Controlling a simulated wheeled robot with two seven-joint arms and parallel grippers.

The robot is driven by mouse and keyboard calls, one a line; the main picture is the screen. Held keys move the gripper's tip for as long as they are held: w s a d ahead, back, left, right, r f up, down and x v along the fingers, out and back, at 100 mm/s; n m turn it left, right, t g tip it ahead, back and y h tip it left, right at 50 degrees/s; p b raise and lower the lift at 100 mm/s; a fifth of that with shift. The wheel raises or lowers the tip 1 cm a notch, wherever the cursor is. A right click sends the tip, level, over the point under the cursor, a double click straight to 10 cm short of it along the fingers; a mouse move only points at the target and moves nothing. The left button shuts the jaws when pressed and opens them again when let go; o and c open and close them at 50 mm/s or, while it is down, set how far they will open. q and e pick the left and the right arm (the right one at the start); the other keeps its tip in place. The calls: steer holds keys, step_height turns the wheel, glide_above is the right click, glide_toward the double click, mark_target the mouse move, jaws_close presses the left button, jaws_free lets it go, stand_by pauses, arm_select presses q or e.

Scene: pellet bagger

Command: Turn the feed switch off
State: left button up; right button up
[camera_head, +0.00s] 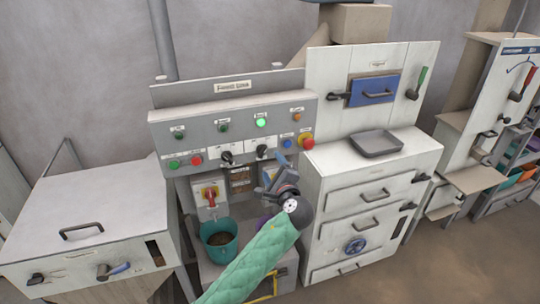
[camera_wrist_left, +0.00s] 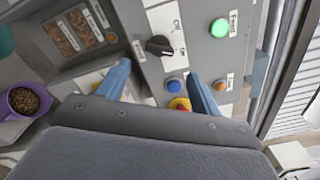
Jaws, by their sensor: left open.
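The control panel (camera_head: 232,128) carries two black rotary knobs on white plates, the left one (camera_head: 227,157) and the right one (camera_head: 262,150). Their labels are too small to read in the head view, so I cannot tell from it which is the feed switch. A green lamp (camera_head: 261,123) glows above the right knob and also shows lit in the left wrist view (camera_wrist_left: 219,28). In that view a black knob (camera_wrist_left: 158,46) lies just beyond the fingers. My left gripper (camera_head: 267,172) is open and empty, below the right knob and apart from it. My right gripper is out of view.
A blue button (camera_head: 287,143) and a red emergency button (camera_head: 307,141) sit right of the knobs. A red-handled switch box (camera_head: 209,196) and a teal bucket (camera_head: 219,238) are at lower left. A white cabinet with a grey tray (camera_head: 376,144) stands close on the right.

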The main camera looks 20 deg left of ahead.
mark_target(263, 151)
arm_select(q)
steer(key=p+x, duration=0.4)
steer(key=x, duration=0.3)
steer(key=shift+w+a+f, duration=0.1)
steer(key=shift+w+a, duration=0.05)
steer(key=shift+w, duration=0.1)
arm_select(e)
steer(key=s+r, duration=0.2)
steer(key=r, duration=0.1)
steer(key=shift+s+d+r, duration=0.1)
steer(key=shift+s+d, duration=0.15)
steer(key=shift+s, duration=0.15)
arm_select(q)
steer(key=shift+c, duration=0.4)
steer(key=c, duration=0.9)
steer(key=shift+f, duration=0.1)
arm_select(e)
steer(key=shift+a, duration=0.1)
